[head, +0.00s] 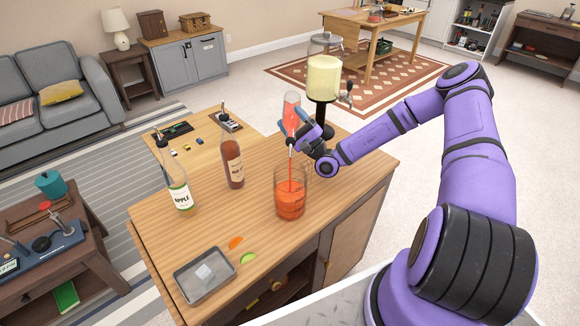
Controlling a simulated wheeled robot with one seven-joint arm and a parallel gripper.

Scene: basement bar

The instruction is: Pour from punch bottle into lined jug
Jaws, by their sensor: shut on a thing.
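My gripper (311,137) is shut on the punch bottle (291,113), a clear bottle with red-pink liquid. The bottle is upside down above the lined jug (290,205), its neck pointing down. A thin red stream runs from the neck into the jug. The jug is clear glass and stands on the wooden bar top. Orange-red liquid fills its lower part, and darker lines cross it. Exact line positions are too small to read.
An apple bottle (177,184) and a brown bottle (232,163) stand left of the jug. A drink dispenser (324,78) stands behind. A metal tray (204,275), an orange slice (236,242) and a lime slice (248,258) lie near the front edge.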

